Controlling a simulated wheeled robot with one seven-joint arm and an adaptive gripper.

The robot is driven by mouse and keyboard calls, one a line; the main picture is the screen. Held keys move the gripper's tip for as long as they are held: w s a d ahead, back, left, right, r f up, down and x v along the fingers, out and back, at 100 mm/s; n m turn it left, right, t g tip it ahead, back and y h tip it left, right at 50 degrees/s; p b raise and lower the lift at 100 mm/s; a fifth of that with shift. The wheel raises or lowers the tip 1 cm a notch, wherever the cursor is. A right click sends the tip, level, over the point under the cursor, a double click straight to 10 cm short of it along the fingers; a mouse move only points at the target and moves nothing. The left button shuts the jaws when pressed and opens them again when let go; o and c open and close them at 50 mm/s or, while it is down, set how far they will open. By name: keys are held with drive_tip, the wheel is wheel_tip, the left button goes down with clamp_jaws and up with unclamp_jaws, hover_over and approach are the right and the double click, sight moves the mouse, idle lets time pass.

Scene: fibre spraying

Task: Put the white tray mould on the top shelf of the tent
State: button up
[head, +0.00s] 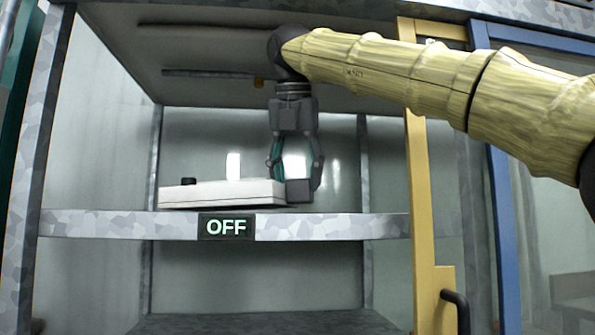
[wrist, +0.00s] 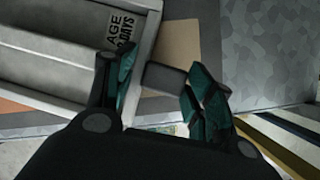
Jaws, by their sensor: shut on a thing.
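The white tray mould (head: 222,193) is inside the tent, at the upper grey metal shelf (head: 330,227), slightly tilted in the head view. A dark knob shows at its far left end. My gripper (head: 297,180) reaches down at its right end, shut on the tray's dark grey handle block. In the wrist view, the tray mould (wrist: 60,62) fills the upper left, with an "AGE 2 DAYS" label, and the handle lies between my gripper's teal fingers (wrist: 163,88). I cannot tell whether the tray's underside touches the shelf.
An "OFF" sign (head: 227,227) is on the shelf's front edge. A lower shelf (head: 270,322) shows below. A yellow door frame (head: 422,200) with a dark handle and a blue frame (head: 500,200) stand right of the opening. The tent ceiling is close above my wrist.

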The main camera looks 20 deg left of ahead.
drive_tip(key=shift+w+a+f+b, duration=0.1)
drive_tip(key=shift+w+f+b, duration=0.1)
drive_tip(key=shift+w, duration=0.2)
drive_tip(key=shift+w+a+f+b, duration=0.1)
drive_tip(key=shift+w+b, duration=0.05)
drive_tip(key=shift+w, duration=0.2)
drive_tip(key=shift+s+d+f+b, duration=0.15)
drive_tip(key=shift+s+f+b, duration=0.15)
drive_tip(key=shift+b, duration=0.2)
drive_tip(key=shift+w+f, duration=0.1)
drive_tip(key=o, duration=1.4)
drive_tip(key=shift+o, duration=0.2)
